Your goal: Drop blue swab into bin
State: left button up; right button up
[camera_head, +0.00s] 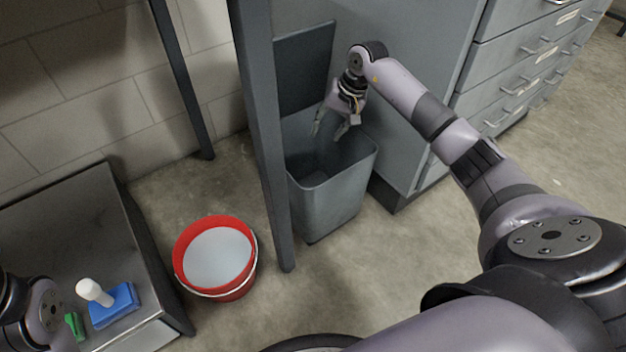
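The grey bin (335,197) stands on the floor beside a dark post, with its top open. My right gripper (328,132) is over the bin's mouth, pointing down. Its fingers are spread apart, and I see nothing between them. I cannot make out a blue swab in the gripper or in the bin's shadowed inside. A blue block with a white knob (113,304) sits on the dark-topped table at the lower left; I cannot tell whether it is a swab. Part of my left arm shows at the lower left edge, but its fingers are not seen.
A red bucket (216,290) with a pale inside stands on the floor left of the post (262,130). A small green object (75,326) lies beside the blue block. Grey drawer cabinets (520,62) stand right of the bin. The floor in front of the bin is clear.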

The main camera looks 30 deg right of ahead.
jog(key=v, duration=1.2)
jog(key=shift+a, duration=0.1)
